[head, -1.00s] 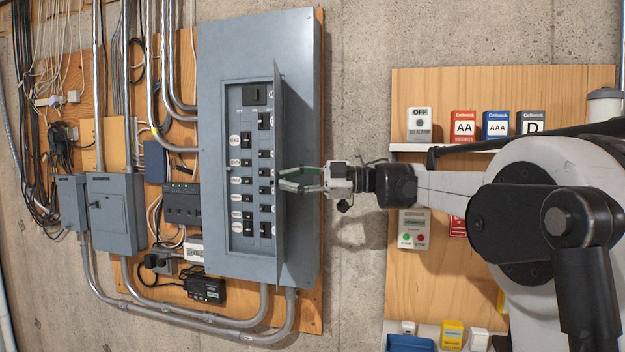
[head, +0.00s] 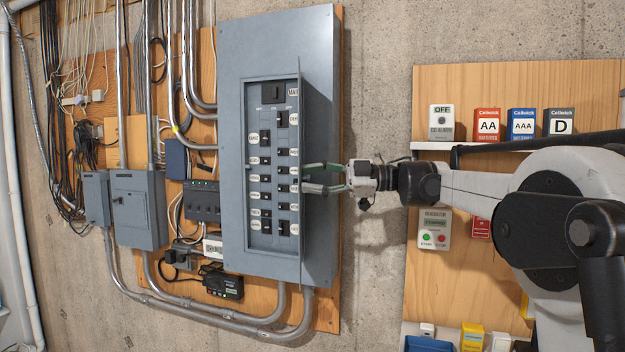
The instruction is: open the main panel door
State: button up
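The main panel (head: 275,45) is a tall grey steel box on the wall, left of centre. Its door (head: 301,120) is hinged on the right and stands swung out, seen nearly edge-on. The opening shows the main switch and two columns of black breakers (head: 283,187) with white labels. My gripper (head: 308,177) is at the right of the door, about mid-height. Its two fingers are spread apart, pointing left, with tips at or very near the door. Nothing shows between them. Whether the tips touch the door cannot be told.
Smaller grey boxes (head: 139,210) and conduits (head: 225,320) are left of and below the panel. At right, a wooden board (head: 460,280) holds a shelf with battery boxes (head: 522,124) and a generator control (head: 434,230). Bare concrete (head: 378,110) lies between.

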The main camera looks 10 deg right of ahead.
jog(key=shift+d, duration=0.1)
jog(key=s+d, duration=0.1)
jog(key=d, duration=1)
jog(key=shift+s+d, duration=0.35)
jog(key=shift+s, duration=0.05)
